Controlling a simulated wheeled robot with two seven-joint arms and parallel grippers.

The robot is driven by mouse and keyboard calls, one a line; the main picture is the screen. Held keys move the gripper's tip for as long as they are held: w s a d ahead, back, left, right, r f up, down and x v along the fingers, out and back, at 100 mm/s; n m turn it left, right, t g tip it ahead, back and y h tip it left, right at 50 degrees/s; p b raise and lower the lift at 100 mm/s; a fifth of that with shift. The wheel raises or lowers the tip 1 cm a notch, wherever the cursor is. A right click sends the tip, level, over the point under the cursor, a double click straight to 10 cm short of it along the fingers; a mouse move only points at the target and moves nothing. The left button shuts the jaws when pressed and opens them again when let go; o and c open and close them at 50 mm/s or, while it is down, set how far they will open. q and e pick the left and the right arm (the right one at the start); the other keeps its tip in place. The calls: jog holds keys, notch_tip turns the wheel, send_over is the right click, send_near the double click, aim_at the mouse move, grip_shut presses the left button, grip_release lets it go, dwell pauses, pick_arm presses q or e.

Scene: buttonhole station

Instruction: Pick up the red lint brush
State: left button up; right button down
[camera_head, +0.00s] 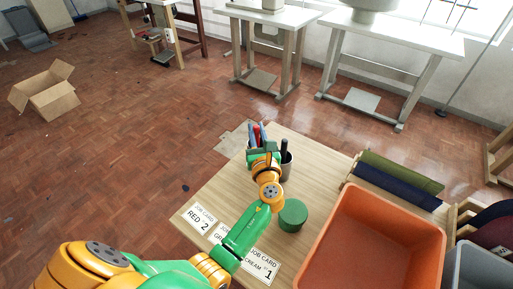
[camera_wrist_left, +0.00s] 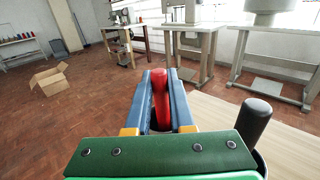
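My left gripper (camera_head: 258,134) is over the table beside a dark cup (camera_head: 287,166). Its blue fingers (camera_wrist_left: 160,85) stand on both sides of a red handle, the red lint brush (camera_wrist_left: 160,95), and look closed against it. The brush also shows as a thin red strip between the fingers in the head view (camera_head: 257,132). Its lower end is hidden by the gripper, so I cannot tell whether it touches anything below. A black-handled tool (camera_head: 284,149) stands in the cup, right of the gripper. My right gripper is not in view.
A green round tub (camera_head: 292,215) and white job cards (camera_head: 200,217) are on the wooden table (camera_head: 318,155). An orange bin (camera_head: 372,245), a grey bin (camera_head: 482,268) and fabric rolls (camera_head: 397,185) are at the right. An open cardboard box (camera_head: 45,92) is on the floor.

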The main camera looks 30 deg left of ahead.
pick_arm(q)
grip_shut()
jog(key=shift+r, duration=0.1)
